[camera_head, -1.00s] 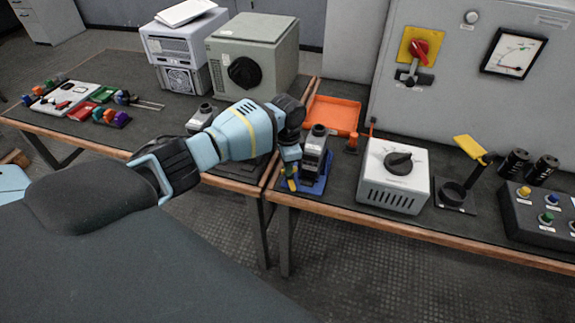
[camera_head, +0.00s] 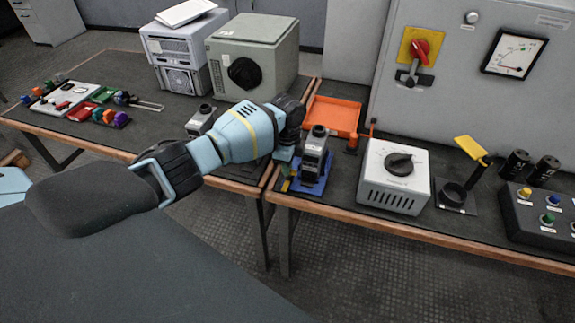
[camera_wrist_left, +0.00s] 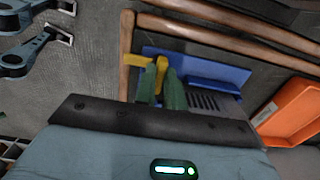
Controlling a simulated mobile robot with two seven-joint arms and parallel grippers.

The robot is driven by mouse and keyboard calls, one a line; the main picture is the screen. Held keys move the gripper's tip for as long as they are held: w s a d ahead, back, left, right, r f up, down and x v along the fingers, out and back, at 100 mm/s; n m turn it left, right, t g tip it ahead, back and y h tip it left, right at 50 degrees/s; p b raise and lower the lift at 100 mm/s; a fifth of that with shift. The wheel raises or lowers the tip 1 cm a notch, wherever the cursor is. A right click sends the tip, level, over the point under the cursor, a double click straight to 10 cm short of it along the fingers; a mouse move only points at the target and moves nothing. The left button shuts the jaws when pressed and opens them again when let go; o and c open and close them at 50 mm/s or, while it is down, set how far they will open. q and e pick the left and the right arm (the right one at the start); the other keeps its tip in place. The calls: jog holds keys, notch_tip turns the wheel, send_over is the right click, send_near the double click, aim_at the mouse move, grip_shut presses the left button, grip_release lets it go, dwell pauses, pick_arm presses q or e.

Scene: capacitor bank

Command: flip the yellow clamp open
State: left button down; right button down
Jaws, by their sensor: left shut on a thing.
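The yellow clamp (camera_wrist_left: 137,60) shows in the left wrist view against a blue base plate (camera_wrist_left: 205,63). Its bar runs across to between the two green fingers of my left gripper (camera_wrist_left: 161,88), which is shut on it. In the head view my left gripper (camera_head: 287,177) reaches down at the left side of the blue base plate (camera_head: 316,187), at the table's front edge. A grey device (camera_head: 314,154) stands on that plate. There the clamp is mostly hidden by my wrist and fingers. My right gripper is in neither view.
An orange tray (camera_head: 333,115) lies behind the grey device. A small orange-red post (camera_head: 351,144) and a white box with a black knob (camera_head: 393,178) stand to its right. A yellow flap on a black stand (camera_head: 469,147) is farther right. A gap separates the two tables.

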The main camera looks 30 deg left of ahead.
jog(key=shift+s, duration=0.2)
pick_arm(q)
jog(key=c, duration=1.6)
grip_release()
jog(key=shift+c, duration=0.2)
jog(key=shift+o, duration=0.8)
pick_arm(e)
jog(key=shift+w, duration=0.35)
pick_arm(q)
notch_tip(320, 180, up, 7)
jog(key=shift+f+p, duration=0.2)
jog(key=shift+p, duration=0.25)
jog(key=shift+r, duration=0.65)
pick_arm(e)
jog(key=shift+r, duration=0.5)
